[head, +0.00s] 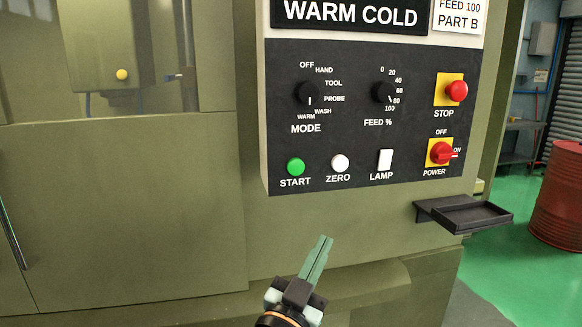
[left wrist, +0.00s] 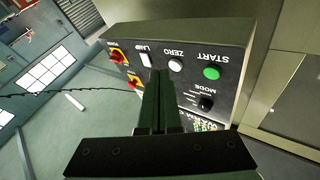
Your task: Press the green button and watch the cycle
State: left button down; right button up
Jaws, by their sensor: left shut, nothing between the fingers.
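The green START button (head: 296,167) is at the lower left of the dark control panel (head: 360,125), left of the white ZERO button (head: 340,163). My left gripper (head: 322,243) is below the panel in the head view, its fingers together, empty and pointing up, apart from the button. In the left wrist view the panel looks upside down, with the green button (left wrist: 211,73) at its upper right. There the shut fingers (left wrist: 160,78) cover part of the panel's middle. My right gripper is in neither view.
The panel also has a MODE knob (head: 310,93), a FEED knob (head: 384,92), a red STOP button (head: 457,91), a LAMP switch (head: 385,160) and a red POWER switch (head: 440,152). A black tray (head: 470,217) juts out at lower right. A red drum (head: 560,200) stands beyond.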

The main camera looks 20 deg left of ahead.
aim_at(300, 165)
pick_arm(q)
notch_tip(300, 165, up, 9)
jog(key=s+a+t, duration=0.1)
jog(key=t, duration=0.1)
jog(key=shift+s+r+y, duration=0.15)
jog(key=shift+s+y, duration=0.15)
jog(key=shift+s, duration=0.05)
jog(key=shift+w+a, duration=0.1)
jog(key=shift+w, duration=0.05)
jog(key=shift+w+a, duration=0.8)
jog(key=shift+w, duration=0.4)
jog(key=shift+w+a, duration=0.85)
jog(key=shift+w, duration=0.3)
jog(key=shift+w+a, duration=0.8)
jog(key=shift+w, duration=0.4)
jog(key=shift+w, duration=0.1)
jog(key=shift+w+a, duration=0.2)
jog(key=shift+w, duration=0.05)
jog(key=shift+w+a, duration=0.45)
jog(key=shift+w, duration=0.05)
dwell(0.4)
jog(key=shift+n+p, duration=0.3)
